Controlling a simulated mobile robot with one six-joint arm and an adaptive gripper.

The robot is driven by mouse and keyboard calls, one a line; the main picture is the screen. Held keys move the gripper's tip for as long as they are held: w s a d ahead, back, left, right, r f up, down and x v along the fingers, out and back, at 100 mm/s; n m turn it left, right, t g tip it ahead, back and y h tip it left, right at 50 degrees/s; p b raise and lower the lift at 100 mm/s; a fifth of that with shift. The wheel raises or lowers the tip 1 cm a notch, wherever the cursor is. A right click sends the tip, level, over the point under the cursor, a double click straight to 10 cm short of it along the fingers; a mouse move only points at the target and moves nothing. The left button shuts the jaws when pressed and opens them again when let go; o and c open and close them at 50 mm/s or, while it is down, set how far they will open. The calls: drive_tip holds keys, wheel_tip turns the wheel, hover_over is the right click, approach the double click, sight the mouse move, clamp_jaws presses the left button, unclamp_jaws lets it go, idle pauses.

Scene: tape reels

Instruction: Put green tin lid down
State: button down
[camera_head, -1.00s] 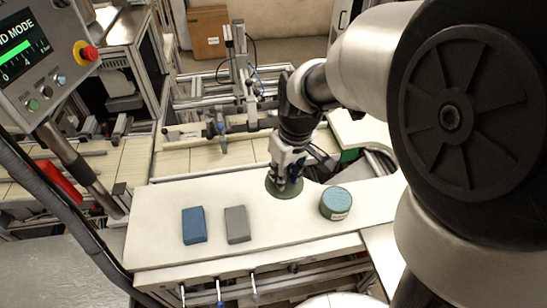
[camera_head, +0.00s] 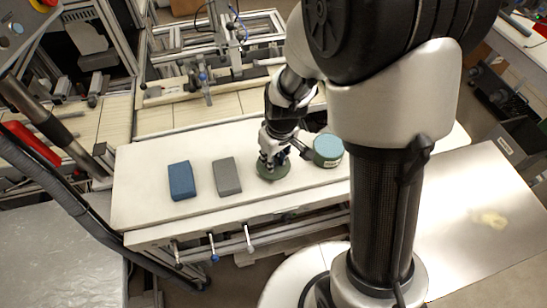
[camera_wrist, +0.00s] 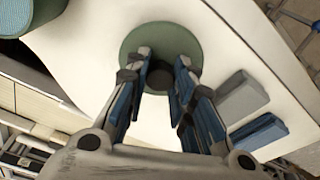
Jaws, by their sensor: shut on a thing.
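The green tin lid (camera_head: 266,176) is a flat round disc with a dark knob (camera_wrist: 160,76) at its middle. My gripper (camera_head: 270,160) points down over it, with its fingers on either side of the knob, shut on the lid. The lid is level, low over or on the white tabletop, between the grey block and the round tin; I cannot tell whether it touches. The green tin (camera_head: 328,150) with a pale blue textured top stands to its right. It also shows, cut off, in the wrist view's upper left corner (camera_wrist: 28,14).
A grey block (camera_head: 227,177) and a blue block (camera_head: 181,180) lie to the left of the lid on the white table (camera_head: 140,200). The table's front strip is clear. Metal rails and fixtures (camera_head: 215,65) stand behind the table.

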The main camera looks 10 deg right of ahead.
sight(278, 169)
drive_tip(key=shift+r, duration=0.1)
drive_tip(key=shift+f+b, duration=0.6)
drive_tip(key=shift+f, duration=0.05)
drive_tip(key=c, duration=1.4)
unclamp_jaws()
drive_tip(key=shift+o, duration=0.2)
drive_tip(key=shift+r, duration=0.15)
wheel_tip(278, 169, up, 13)
drive_tip(key=s+p, duration=0.2)
drive_tip(key=p, duration=0.2)
drive_tip(key=s+d+r+m+t, duration=0.1)
drive_tip(key=s+d+r+m, duration=0.1)
drive_tip(key=s+r, duration=0.4)
drive_tip(key=s+d+r+m+t, duration=0.2)
drive_tip(key=s+r+m, duration=0.1)
drive_tip(key=s+r, duration=0.4)
drive_tip(key=s, duration=0.3)
drive_tip(key=shift+s+r+h, duration=0.2)
drive_tip(key=shift+s+h, duration=0.05)
drive_tip(key=shift+h, duration=0.15)
